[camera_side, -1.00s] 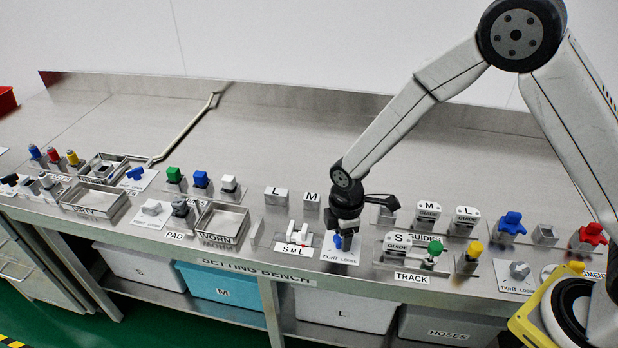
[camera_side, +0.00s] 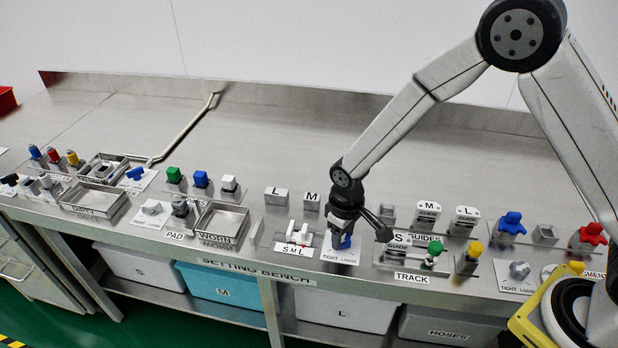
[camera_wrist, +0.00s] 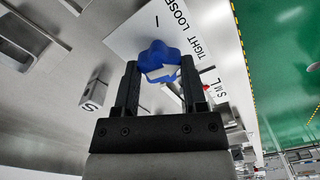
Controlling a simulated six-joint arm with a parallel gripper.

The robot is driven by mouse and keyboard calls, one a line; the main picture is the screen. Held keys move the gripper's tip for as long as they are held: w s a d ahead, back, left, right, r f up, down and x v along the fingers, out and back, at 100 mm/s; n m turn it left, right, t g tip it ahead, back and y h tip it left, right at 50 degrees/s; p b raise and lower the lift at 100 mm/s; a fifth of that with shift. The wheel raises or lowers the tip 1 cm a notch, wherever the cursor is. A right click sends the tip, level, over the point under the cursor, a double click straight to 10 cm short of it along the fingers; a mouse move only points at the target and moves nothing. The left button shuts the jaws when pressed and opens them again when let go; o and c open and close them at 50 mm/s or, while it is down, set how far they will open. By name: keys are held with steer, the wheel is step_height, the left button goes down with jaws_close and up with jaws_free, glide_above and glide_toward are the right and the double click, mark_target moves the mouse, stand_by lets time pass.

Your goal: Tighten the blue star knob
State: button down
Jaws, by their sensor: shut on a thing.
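The blue star knob (camera_wrist: 157,60) stands on a white plate (camera_wrist: 130,32) marked TIGHT and LOOSE. In the wrist view it sits between the two fingers of my gripper (camera_wrist: 160,82), which is shut on its sides. In the side view the knob (camera_side: 346,242) shows only partly below my gripper (camera_side: 342,236), which points down at it from above. The same plate (camera_side: 334,256) lies at the bench's front edge. The knob's underside and stem are hidden.
A small selector marked S M L (camera_side: 297,238) is just left of the knob. Guide blocks (camera_side: 427,216) and the track fixture (camera_side: 408,262) stand close on the right. Two blocks marked L (camera_side: 276,196) and M (camera_side: 310,201) stand behind. The bench top (camera_side: 260,130) farther back is clear.

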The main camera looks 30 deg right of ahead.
mark_target(344, 237)
steer(key=m, duration=0.5)
steer(key=shift+m, duration=2.6)
steer(key=shift+c, duration=0.7)
jaws_free()
steer(key=shift+r, duration=0.15)
steer(key=shift+r, duration=3.8)
steer(key=shift+d, duration=0.1)
